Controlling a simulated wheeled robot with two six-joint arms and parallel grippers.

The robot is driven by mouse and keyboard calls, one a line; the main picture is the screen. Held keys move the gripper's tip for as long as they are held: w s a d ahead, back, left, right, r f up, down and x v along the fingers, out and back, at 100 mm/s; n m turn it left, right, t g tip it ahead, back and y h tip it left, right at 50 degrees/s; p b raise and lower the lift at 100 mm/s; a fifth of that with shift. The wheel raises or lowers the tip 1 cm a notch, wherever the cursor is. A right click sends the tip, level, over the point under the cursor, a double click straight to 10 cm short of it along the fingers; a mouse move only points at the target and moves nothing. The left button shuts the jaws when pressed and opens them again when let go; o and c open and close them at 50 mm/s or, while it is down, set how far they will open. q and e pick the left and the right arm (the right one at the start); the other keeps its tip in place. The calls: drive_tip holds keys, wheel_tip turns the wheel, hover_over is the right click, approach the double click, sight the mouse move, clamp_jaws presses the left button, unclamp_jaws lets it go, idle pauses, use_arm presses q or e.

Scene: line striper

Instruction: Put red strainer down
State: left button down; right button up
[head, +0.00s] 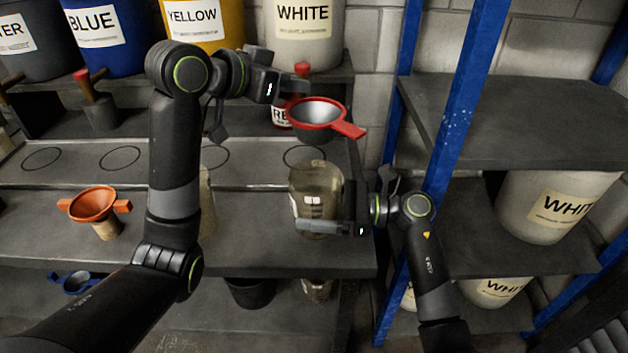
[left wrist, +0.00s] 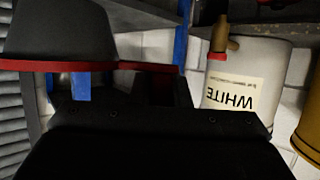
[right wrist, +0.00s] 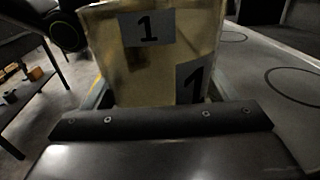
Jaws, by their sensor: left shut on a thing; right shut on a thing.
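The red strainer (head: 325,113) has a red rim, a grey mesh bowl and a red handle pointing right. My left gripper (head: 297,88) is shut on it and holds it in the air above a tan container (head: 318,180). In the left wrist view the strainer (left wrist: 90,66) shows as a dark bowl with a red rim. My right gripper (head: 330,228) is shut on the tan container, low on its side. In the right wrist view the container (right wrist: 150,60) carries labels with the number 1.
Black circles mark the raised ledge (head: 80,172). Large labelled buckets, such as the white one (head: 303,35), stand behind. A blue rack post (head: 440,130) is to the right.

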use_arm(q)
wheel_tip(320, 180, down, 10)
idle(0.5)
drive_tip(key=shift+a+f, duration=0.1)
drive_tip(key=shift+f, duration=0.1)
drive_tip(key=shift+f, duration=0.5)
drive_tip(key=c, duration=1.4)
unclamp_jaws()
drive_tip(key=shift+o, duration=0.2)
drive_tip(key=shift+r, duration=0.1)
drive_tip(key=v, duration=1.2)
drive_tip(key=shift+s+r, duration=0.2)
drive_tip(key=shift+r, duration=0.3)
